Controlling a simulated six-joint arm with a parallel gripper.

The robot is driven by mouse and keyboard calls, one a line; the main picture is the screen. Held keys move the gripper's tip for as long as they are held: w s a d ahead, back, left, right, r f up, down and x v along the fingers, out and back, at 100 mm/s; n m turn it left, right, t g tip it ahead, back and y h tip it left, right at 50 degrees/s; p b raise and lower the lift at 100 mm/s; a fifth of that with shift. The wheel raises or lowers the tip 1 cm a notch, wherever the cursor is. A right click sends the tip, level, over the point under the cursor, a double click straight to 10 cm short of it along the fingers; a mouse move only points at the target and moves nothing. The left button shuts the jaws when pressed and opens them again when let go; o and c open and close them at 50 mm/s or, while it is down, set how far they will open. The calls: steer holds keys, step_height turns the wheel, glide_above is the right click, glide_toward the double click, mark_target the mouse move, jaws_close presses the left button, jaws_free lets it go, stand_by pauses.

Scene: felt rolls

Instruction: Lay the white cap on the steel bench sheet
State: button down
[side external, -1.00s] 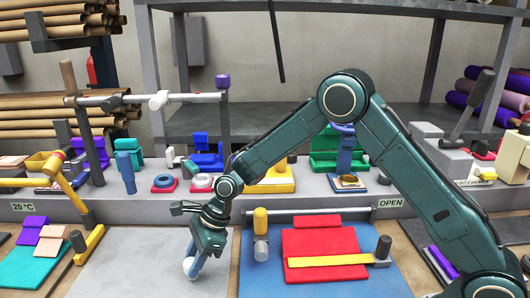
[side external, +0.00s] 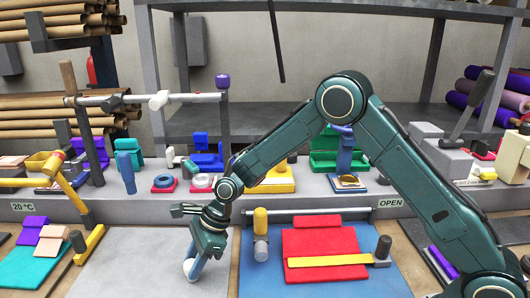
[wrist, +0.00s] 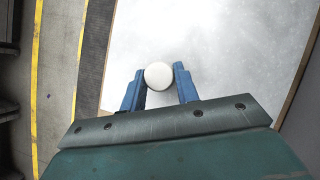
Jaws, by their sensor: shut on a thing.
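The white cap (wrist: 159,76) is a round, pale disc held between the two blue fingertips of my gripper (wrist: 160,84) in the wrist view. In the side view the cap (side external: 188,266) shows as a small white shape at the tips of my gripper (side external: 193,264). My gripper is shut on it and points down. The steel bench sheet (side external: 130,262) is a flat grey panel under and around the gripper, and its pale surface (wrist: 230,45) fills the middle of the wrist view. I cannot tell whether the cap touches the sheet.
A blue mat (side external: 330,284) with a red felt piece (side external: 320,243) and a yellow bar (side external: 327,261) lies to the right. A yellow-handled tool (side external: 261,222) stands near its left edge. A yellow stand (side external: 88,243) is at left. The sheet's left part is bare.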

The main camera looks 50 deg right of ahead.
steer(key=shift+f, duration=0.2)
steer(key=c, duration=1)
jaws_free()
steer(key=shift+o, duration=0.2)
steer(key=v, duration=1.3)
steer(key=shift+d+r, duration=0.2)
steer(key=shift+r, duration=0.1)
steer(key=shift+s, duration=0.1)
